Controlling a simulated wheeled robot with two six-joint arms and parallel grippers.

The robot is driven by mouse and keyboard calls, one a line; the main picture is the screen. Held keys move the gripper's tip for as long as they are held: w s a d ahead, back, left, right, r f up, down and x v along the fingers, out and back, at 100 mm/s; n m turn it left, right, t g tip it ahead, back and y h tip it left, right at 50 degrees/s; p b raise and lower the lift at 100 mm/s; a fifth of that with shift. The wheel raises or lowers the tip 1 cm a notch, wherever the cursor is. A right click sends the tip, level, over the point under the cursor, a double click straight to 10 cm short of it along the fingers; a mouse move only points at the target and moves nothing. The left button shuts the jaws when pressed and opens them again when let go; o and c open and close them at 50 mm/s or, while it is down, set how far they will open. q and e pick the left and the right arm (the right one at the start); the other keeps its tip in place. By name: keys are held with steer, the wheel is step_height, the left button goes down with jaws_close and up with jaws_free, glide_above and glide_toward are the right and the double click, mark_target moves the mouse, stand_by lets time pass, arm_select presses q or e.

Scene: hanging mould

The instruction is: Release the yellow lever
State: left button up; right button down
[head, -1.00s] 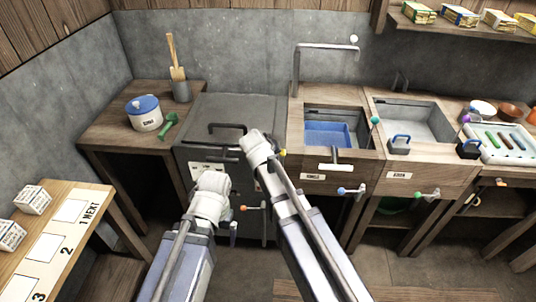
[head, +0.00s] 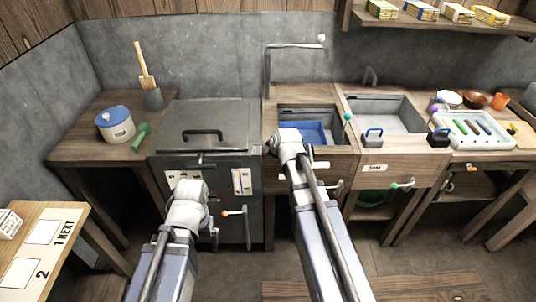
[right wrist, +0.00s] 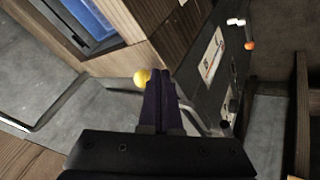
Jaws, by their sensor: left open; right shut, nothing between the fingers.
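The yellow lever's round tip (right wrist: 141,77) shows in the right wrist view, just left of my right gripper's fingertips (right wrist: 160,75). It is very close to them; I cannot tell if they touch. The fingers are shut with nothing between them. In the head view the yellow lever is hidden, and my right wrist is in front of the edge between the dark oven and the sink unit. My left gripper (head: 188,192) is in front of the oven's left part. It is open, with its fingertips largely hidden behind the wrist.
The dark oven (head: 222,114) has a lid handle and an orange-tipped lever (head: 224,213) on its front. The sink unit holds a blue tray (head: 312,131). A numbered board (head: 55,220) is at lower left.

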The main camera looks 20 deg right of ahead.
steer(key=shift+w+d, duration=0.5)
steer(key=shift+d, duration=0.15)
steer(key=shift+w+d, duration=0.1)
steer(key=shift+w, duration=0.05)
stand_by(0.4)
steer(key=s+d+r+p, duration=0.1)
steer(key=s+r+p, duration=0.6)
steer(key=s, duration=0.3)
steer(key=shift+d, duration=0.35)
